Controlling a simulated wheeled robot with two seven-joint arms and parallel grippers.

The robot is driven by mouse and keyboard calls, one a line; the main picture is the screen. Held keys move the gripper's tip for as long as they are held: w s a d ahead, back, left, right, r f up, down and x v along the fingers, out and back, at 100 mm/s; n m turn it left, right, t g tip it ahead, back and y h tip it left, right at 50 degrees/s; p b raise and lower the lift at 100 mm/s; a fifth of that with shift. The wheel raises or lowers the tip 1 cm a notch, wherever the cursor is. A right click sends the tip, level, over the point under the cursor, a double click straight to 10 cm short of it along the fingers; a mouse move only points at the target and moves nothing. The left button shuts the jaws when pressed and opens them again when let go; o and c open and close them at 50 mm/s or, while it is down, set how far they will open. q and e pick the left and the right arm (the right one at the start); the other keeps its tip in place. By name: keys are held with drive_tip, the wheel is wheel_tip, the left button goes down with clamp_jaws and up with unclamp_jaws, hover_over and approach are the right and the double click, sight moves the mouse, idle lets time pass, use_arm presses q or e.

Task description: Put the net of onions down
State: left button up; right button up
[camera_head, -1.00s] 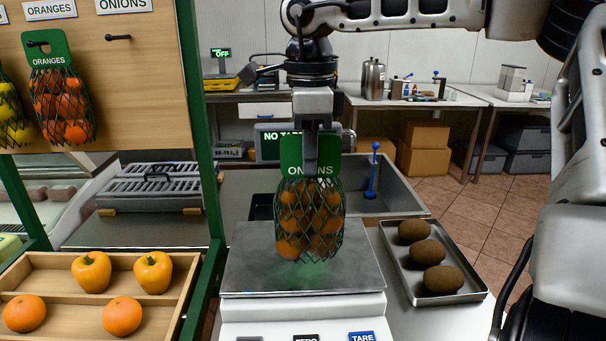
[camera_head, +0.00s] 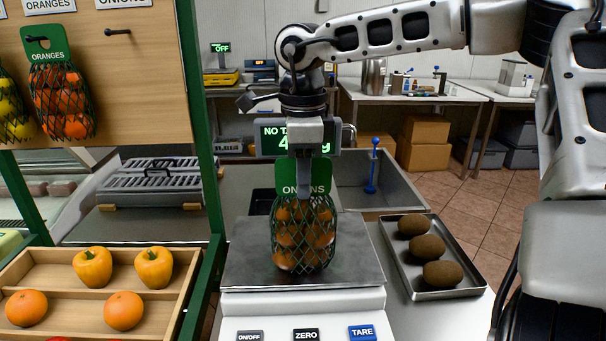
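The net of onions (camera_head: 303,235) is a green mesh bag of orange-brown onions under a green card marked ONIONS. It stands upright on the metal plate (camera_head: 252,268) of the white scale and appears to touch it. My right gripper (camera_head: 304,182) comes down from above with its fingers at the card, and looks shut on it. The card's middle and top are partly hidden by the fingers. The scale display (camera_head: 270,142) behind is lit with a reading, partly covered by the gripper. My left gripper is not in view.
A metal tray (camera_head: 392,262) with three brown potato-like items lies right of the scale. A green post (camera_head: 206,180) and a wooden crate (camera_head: 190,285) with peppers and oranges are at the left. An empty hook (camera_head: 118,32) sits under the ONIONS sign. A sink (camera_head: 395,185) lies behind.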

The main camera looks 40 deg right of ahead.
wheel_tip(320, 180, up, 12)
drive_tip(key=shift+r, duration=0.2)
idle(0.5)
drive_tip(key=shift+f, duration=0.1)
idle(0.4)
